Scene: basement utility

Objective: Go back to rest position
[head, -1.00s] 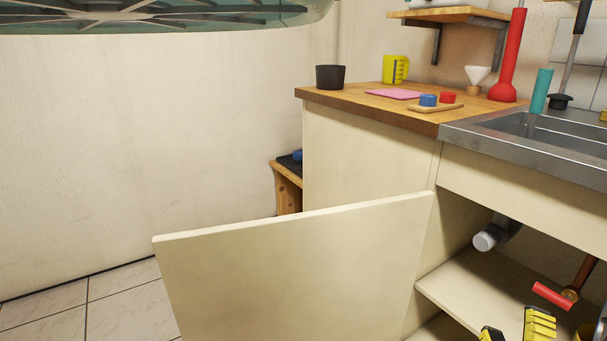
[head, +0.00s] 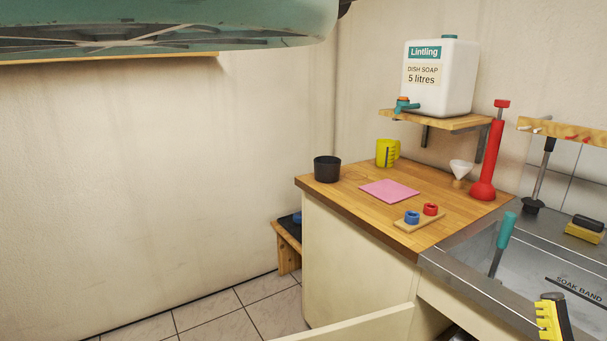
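My gripper (head: 550,318) shows only at the bottom right edge of the head view, in front of the sink. One black finger with a yellow ridged pad is visible. The rest of the gripper is cut off by the frame, so its opening is hidden. Nothing is seen against the visible pad. The cream cabinet door (head: 365,325) stands open below the worktop, and only its top part shows. My gripper is to the right of the door and apart from it.
A soap canister (head: 440,80) stands on a shelf. The steel sink (head: 470,272) is at right. Tiled floor (head: 215,318) is clear at left.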

